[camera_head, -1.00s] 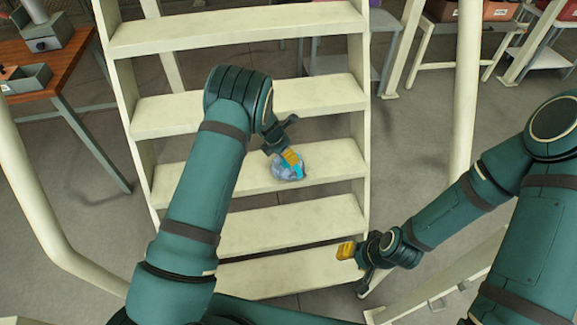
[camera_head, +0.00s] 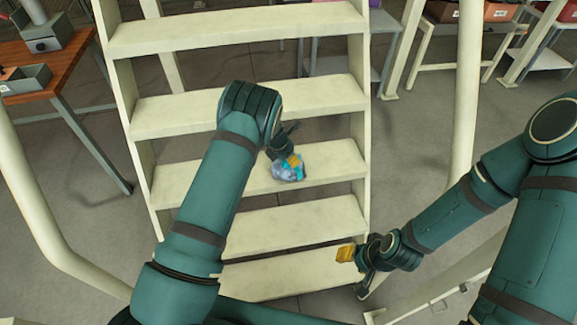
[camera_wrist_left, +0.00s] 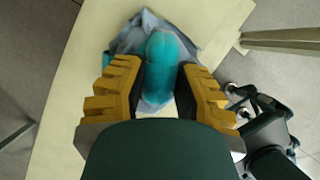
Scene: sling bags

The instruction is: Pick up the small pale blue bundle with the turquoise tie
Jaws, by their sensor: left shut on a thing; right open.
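The small pale blue bundle (camera_head: 289,173) with its turquoise tie sits on a cream step of the stair unit in the head view. In the left wrist view the bundle's pale blue cloth (camera_wrist_left: 133,40) spreads behind the turquoise tie (camera_wrist_left: 160,65). My left gripper (camera_head: 290,162) is at the bundle from above. Its yellow fingers (camera_wrist_left: 160,85) are on either side of the turquoise tie, shut on it. The bundle appears to rest on the step. My right gripper (camera_head: 346,254) is open and empty beside a lower step at the right.
The cream steps (camera_head: 250,115) rise in front of me, with more steps above and below the bundle. Cream rails (camera_head: 465,90) stand at both sides. A wooden table (camera_head: 75,50) with grey trays is at the left. Shelves with boxes (camera_head: 500,10) are at the back right.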

